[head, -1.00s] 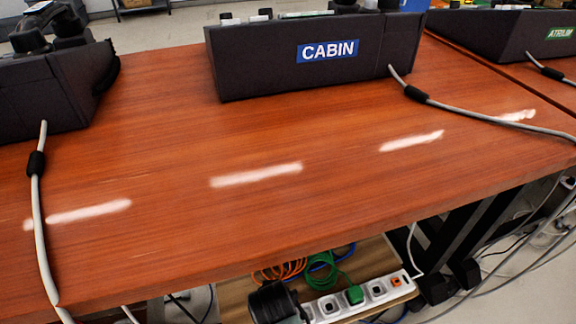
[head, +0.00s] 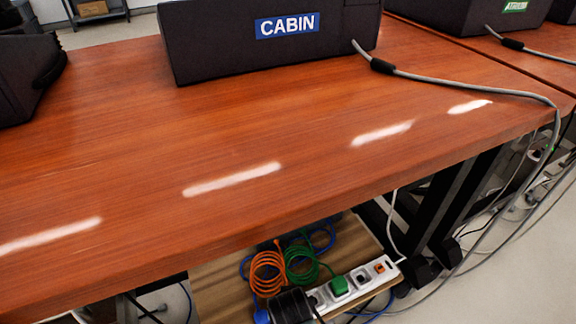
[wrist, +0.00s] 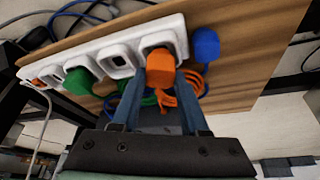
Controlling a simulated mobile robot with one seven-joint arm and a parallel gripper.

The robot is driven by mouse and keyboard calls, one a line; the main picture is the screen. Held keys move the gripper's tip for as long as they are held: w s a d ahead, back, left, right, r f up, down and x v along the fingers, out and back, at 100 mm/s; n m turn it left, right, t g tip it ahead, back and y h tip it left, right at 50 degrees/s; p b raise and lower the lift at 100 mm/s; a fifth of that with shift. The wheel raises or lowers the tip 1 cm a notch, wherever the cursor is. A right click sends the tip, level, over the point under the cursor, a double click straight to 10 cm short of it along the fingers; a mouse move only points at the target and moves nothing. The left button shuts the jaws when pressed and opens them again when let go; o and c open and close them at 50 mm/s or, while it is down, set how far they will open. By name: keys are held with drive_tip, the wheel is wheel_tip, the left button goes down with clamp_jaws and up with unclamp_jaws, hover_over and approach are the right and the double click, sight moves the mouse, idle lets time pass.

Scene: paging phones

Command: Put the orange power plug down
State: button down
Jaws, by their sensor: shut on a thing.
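The orange power plug (wrist: 160,69) is between the fingertips of my gripper (wrist: 159,78) in the wrist view. My gripper is shut on it. The plug overlaps the end socket of a white power strip (wrist: 118,63); I cannot tell whether its pins are in the socket or just clear of it. In the head view my dark gripper (head: 290,304) covers the near-left end of the strip (head: 352,284) and hides the plug. A coiled orange cable (head: 267,272) lies beside it.
A green plug (head: 340,285) sits in the strip and a blue plug (wrist: 205,44) lies beside its end. Green cable (head: 302,263) is coiled on the wooden shelf (head: 215,283).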

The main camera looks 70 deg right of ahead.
drive_tip(key=shift+f, duration=0.25)
drive_tip(key=shift+f, duration=0.2)
drive_tip(key=shift+c, duration=2.1)
unclamp_jaws()
drive_tip(key=p+v, duration=0.7)
drive_tip(key=v, duration=0.5)
drive_tip(key=shift+r+p, duration=0.25)
drive_tip(key=shift+p, duration=0.1)
